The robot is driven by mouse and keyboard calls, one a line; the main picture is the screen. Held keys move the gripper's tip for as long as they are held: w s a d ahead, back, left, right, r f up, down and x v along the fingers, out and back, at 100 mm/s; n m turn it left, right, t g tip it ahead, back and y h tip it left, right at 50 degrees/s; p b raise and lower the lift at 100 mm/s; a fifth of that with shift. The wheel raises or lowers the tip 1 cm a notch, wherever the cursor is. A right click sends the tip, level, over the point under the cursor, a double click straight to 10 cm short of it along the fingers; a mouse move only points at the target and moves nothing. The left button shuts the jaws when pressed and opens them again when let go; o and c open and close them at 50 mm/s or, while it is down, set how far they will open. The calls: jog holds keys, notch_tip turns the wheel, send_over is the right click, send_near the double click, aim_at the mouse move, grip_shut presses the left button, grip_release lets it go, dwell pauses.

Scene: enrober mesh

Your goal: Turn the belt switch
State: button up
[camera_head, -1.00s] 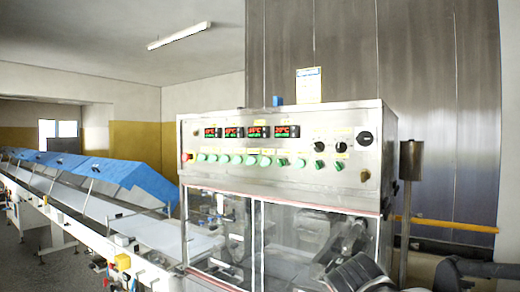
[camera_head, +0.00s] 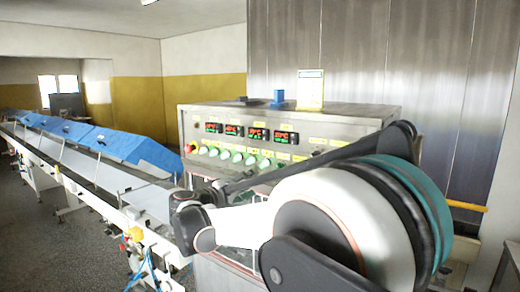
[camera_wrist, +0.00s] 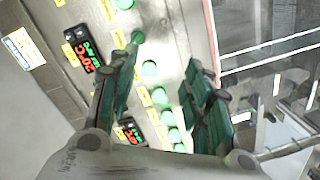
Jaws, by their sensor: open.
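The control panel (camera_head: 290,118) of the steel machine carries a row of green round controls (camera_head: 237,157) under red-lit displays (camera_head: 257,133). Labels are too small to read, so I cannot tell which control is the belt switch. My arm hides the panel's right and lower parts. In the wrist view, my gripper (camera_wrist: 164,62) is open, with its two green-padded fingers pointing at the panel. A green control (camera_wrist: 150,68) shows between the fingers, and others continue in line below it. Contact cannot be told. In the head view my gripper is hidden behind my arm.
A long conveyor (camera_head: 75,165) with blue covers (camera_head: 130,149) runs off to the left. A red button (camera_head: 189,149) sits at the panel's left end. A blue block (camera_head: 278,96) and a yellow sign (camera_head: 310,90) stand on top. A clear window frame (camera_wrist: 265,45) borders the panel.

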jog(key=a+r+t+p, duration=0.1)
jog(key=a+r, duration=0.2)
jog(key=a, duration=0.1)
jog(key=p+x, duration=0.1)
jog(key=x, duration=1.3)
jog(key=shift+w+a+f+n+p, duration=0.2)
jog(key=shift+a+f+n+p, duration=0.1)
jog(key=shift+n+p, duration=0.1)
jog(key=shift+c, duration=0.2)
jog(key=c, duration=1)
